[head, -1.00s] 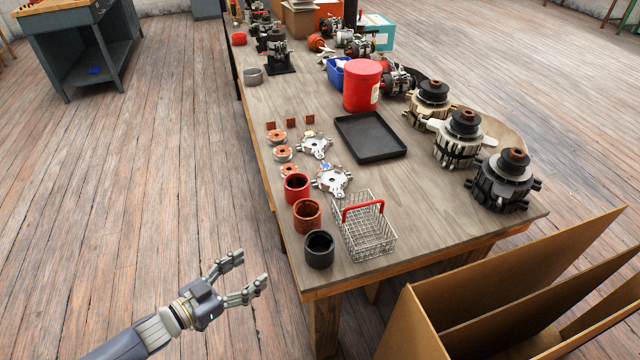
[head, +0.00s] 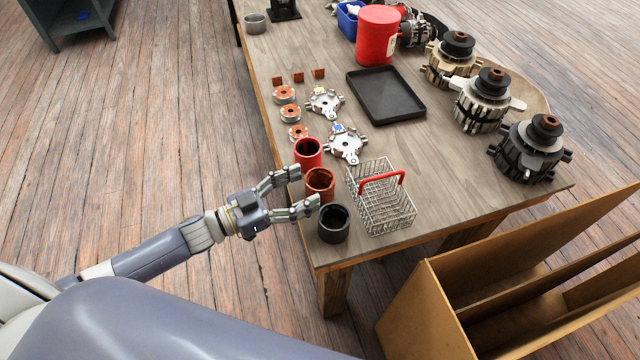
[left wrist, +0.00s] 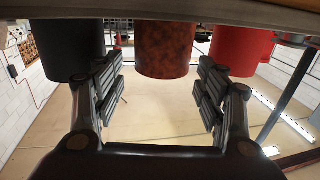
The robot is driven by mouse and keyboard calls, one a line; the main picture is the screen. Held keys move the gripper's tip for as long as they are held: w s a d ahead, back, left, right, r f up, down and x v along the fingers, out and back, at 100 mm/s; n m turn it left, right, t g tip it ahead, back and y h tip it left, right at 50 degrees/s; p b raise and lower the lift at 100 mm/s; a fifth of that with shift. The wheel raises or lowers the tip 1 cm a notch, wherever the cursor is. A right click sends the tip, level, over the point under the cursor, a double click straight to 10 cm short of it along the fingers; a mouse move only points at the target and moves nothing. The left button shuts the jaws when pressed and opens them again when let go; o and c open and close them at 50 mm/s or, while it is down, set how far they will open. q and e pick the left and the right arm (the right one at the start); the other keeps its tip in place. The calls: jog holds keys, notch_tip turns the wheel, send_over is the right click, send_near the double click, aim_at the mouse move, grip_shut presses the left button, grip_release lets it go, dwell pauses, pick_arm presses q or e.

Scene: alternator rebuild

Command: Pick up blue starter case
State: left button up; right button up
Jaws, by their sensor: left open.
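Three open cylindrical cases stand in a row along the table's left edge: a red case (head: 308,153), a rusty orange-brown case (head: 320,184) and a dark grey-black case (head: 333,224). None of them looks blue. My left gripper (head: 306,189) is open at the table edge, its fingers pointing at the rusty case, with one fingertip near the red case and the other near the dark one. In the left wrist view, the rusty case (left wrist: 165,50) shows between the open fingers, the dark case (left wrist: 68,48) to the left and the red case (left wrist: 240,50) to the right.
A wire basket (head: 385,211) with a red handle stands right of the cases. Metal brackets (head: 346,145), copper-coloured rings (head: 290,113) and a black tray (head: 386,96) lie beyond. Alternators (head: 530,150) line the right side. A cardboard divider box (head: 430,315) stands by the near end.

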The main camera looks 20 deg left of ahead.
aim_at(320, 179)
pick_arm(q)
jog(key=p+x, duration=0.1)
jog(key=x, duration=0.4)
jog(key=shift+w+f, duration=0.1)
jog(key=shift+w, duration=0.1)
jog(key=c, duration=1.2)
jog(key=shift+c, duration=1.2)
